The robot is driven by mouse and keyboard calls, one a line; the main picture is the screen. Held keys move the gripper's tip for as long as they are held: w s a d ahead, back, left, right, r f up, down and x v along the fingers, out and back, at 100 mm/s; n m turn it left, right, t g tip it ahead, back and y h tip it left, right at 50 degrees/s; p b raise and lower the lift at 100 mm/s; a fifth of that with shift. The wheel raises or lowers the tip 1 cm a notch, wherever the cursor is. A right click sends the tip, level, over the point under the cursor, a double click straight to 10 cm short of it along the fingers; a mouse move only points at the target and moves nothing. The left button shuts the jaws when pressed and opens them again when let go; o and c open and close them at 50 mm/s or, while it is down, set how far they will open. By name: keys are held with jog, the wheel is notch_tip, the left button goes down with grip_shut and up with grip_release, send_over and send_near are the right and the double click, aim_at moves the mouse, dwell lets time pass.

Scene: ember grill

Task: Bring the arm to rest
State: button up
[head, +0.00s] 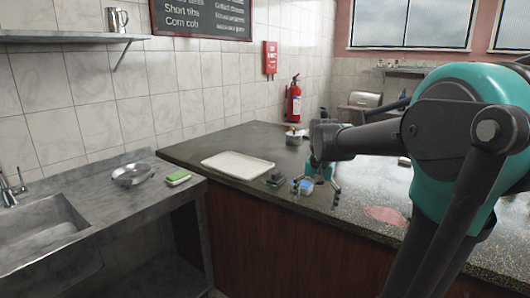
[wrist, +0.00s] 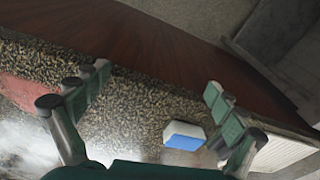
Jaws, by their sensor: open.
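My gripper (head: 322,184) is above the front part of the dark speckled counter (head: 345,205) in the head view. In the wrist view my gripper (wrist: 155,125) has its two fingers spread wide apart with nothing between them at the tips. A small blue and white block (wrist: 184,136) lies on the counter below, nearer the right finger. In the head view this block (head: 302,186) shows right behind the fingers. My arm reaches in from the right.
A white tray (head: 237,166) lies on the counter, with a small dark item (head: 276,180) beside it. A pinkish patch (head: 384,215) is at the right. A fire extinguisher (head: 294,101) stands at the back. A metal bowl (head: 131,175) and a green sponge (head: 178,177) are by the sink.

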jog(key=s+d+f+n+t, duration=0.2)
jog(key=s+f+n, duration=0.2)
jog(key=s+f, duration=1.1)
jog(key=shift+s+d+f+n+t, duration=0.25)
jog(key=shift+s+f+n+t, duration=0.1)
jog(key=shift+f, duration=0.35)
